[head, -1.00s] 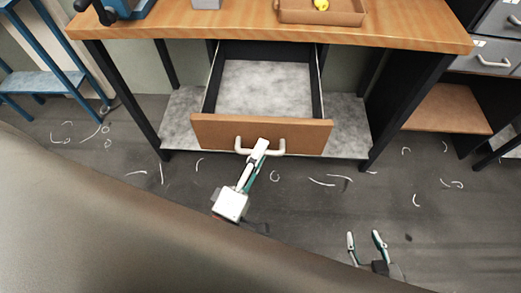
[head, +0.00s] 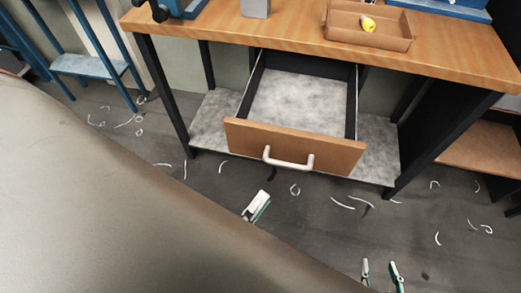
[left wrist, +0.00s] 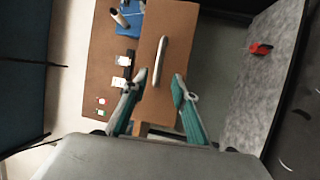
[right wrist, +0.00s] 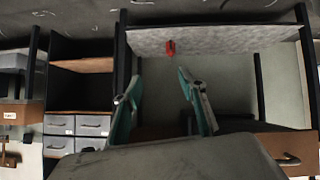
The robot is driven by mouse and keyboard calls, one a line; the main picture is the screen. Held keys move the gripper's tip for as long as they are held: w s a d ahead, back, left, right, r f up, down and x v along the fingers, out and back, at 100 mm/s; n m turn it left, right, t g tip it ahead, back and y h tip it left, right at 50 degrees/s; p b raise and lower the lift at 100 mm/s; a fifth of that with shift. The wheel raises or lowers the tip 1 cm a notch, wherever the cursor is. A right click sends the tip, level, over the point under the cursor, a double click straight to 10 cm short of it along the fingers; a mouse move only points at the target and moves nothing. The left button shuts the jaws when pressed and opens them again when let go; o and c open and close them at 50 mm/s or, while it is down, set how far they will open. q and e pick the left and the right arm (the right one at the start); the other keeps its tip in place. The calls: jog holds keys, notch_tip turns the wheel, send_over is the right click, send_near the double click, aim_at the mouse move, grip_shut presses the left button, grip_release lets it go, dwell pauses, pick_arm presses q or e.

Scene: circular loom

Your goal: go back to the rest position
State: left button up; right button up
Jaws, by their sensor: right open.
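My left gripper (head: 257,205) is empty, below and in front of the drawer handle (head: 288,160) and apart from it. In the left wrist view its two fingers (left wrist: 158,80) stand apart, with the pale handle (left wrist: 160,65) beyond them. The drawer (head: 295,147) under the workbench is pulled out; its visible grey floor is bare. My right gripper (head: 382,275) is open and empty at the bottom of the head view, low over the floor. The right wrist view shows its fingers (right wrist: 158,95) spread with nothing between them.
The wooden workbench (head: 450,65) carries a brown tray (head: 350,32) with a yellow object (head: 368,23). A blue stool (head: 88,65) stands left. A red object (right wrist: 170,48) lies on the grey lower shelf (right wrist: 220,38). White curled scraps litter the dark floor.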

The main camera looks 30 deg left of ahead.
dwell(0.3)
pick_arm(q)
jog(key=w+d+f+m+g+h+p, duration=0.3)
jog(key=w+d+m+g+h, duration=0.1)
jog(key=m, duration=0.8)
jog(key=a+f+m+g+y+p, duration=0.1)
jog(key=a+f+m+g+y, duration=0.2)
jog(key=a+f+m+g, duration=0.2)
jog(key=a+f+m, duration=0.3)
jog(key=a+f, duration=0.2)
jog(key=f, duration=0.1)
jog(key=shift+w+a+y+p, duration=0.2)
jog(key=shift+a+y+p, duration=0.05)
jog(key=shift+y+p, duration=0.15)
pick_arm(e)
jog(key=r, duration=0.2)
jog(key=a+r, duration=0.1)
jog(key=shift+s, duration=0.4)
jog(key=shift+w+r, duration=0.2)
jog(key=shift+r, duration=0.1)
